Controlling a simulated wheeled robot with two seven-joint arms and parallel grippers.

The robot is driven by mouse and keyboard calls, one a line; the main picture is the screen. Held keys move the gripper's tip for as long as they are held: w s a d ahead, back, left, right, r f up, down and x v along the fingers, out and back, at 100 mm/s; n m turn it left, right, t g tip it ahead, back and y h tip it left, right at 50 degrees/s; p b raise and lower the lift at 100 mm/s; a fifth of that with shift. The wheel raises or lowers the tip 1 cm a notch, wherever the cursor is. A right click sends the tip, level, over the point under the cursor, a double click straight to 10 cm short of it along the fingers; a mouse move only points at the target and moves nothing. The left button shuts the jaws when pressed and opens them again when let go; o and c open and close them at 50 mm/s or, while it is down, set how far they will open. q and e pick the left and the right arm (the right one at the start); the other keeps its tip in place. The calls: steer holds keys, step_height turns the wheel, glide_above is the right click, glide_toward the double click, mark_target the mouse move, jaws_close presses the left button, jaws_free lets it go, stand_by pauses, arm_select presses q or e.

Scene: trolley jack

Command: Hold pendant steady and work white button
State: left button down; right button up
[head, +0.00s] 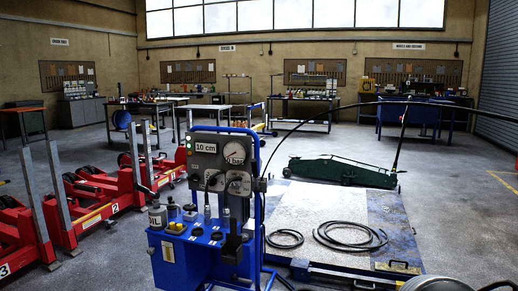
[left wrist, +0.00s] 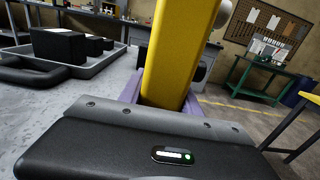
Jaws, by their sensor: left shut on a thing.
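A yellow pendant-like body (left wrist: 177,52) stands upright and slightly tilted in the left wrist view, and its top runs out of the picture. My left gripper (left wrist: 160,102) is shut on its lower part, with purplish finger parts showing on both sides. The white button is not clearly visible. The pendant and my left gripper do not show in the head view. My right gripper is in neither view.
A blue cart (head: 180,262) with a gauge panel (head: 204,160) stands at centre left in the head view. A green trolley jack (head: 340,170) stands behind a low platform (head: 310,205) with coiled hoses. Red jacks (head: 110,196) stand left. A grey tray (left wrist: 93,66) with black blocks lies beside the pendant.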

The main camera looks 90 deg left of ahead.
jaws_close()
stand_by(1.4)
